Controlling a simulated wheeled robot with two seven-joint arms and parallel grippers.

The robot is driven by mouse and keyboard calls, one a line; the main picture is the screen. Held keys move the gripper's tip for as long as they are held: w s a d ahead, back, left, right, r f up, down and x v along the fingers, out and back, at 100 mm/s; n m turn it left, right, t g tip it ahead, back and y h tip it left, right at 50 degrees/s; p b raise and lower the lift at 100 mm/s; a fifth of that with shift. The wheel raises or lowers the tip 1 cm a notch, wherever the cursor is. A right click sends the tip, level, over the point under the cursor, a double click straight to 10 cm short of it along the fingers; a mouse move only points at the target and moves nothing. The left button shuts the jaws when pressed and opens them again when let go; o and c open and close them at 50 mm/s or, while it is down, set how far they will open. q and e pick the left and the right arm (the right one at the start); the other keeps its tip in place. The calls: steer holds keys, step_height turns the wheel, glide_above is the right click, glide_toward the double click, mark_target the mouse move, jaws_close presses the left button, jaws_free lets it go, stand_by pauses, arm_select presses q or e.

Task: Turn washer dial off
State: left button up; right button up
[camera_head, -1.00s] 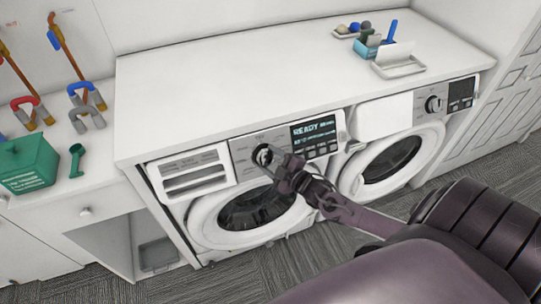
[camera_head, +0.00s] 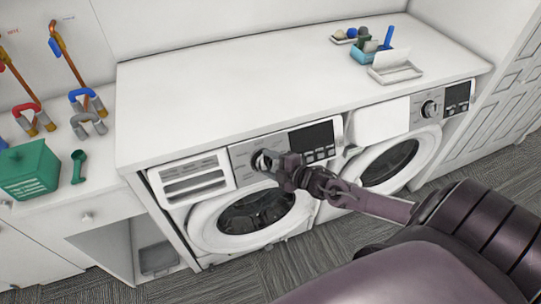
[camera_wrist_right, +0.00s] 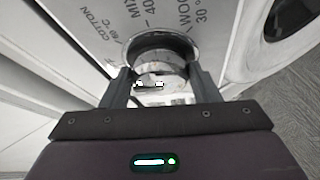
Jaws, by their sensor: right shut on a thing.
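The left washer (camera_head: 205,220) has a grey control panel with a round metal dial (camera_head: 262,160) and a display (camera_head: 312,136) that is dark. My right gripper (camera_head: 272,166) is at this dial, coming from the lower right. In the right wrist view the dial (camera_wrist_right: 160,62) sits between the two fingers of my right gripper (camera_wrist_right: 160,88), which are shut on its sides. Printed wash labels, such as "COTTON", show around the dial. My left gripper is not in view.
A second machine (camera_head: 395,160) with its own dial (camera_head: 430,108) stands to the right. The white countertop (camera_head: 250,95) overhangs both. A small tray (camera_head: 396,72) and a blue caddy (camera_head: 368,52) are at its far right. A green box (camera_head: 30,172) stands at left.

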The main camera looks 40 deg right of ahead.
steer(key=o, duration=1)
steer(key=shift+b+v, duration=0.35)
steer(key=shift+v, duration=3.55)
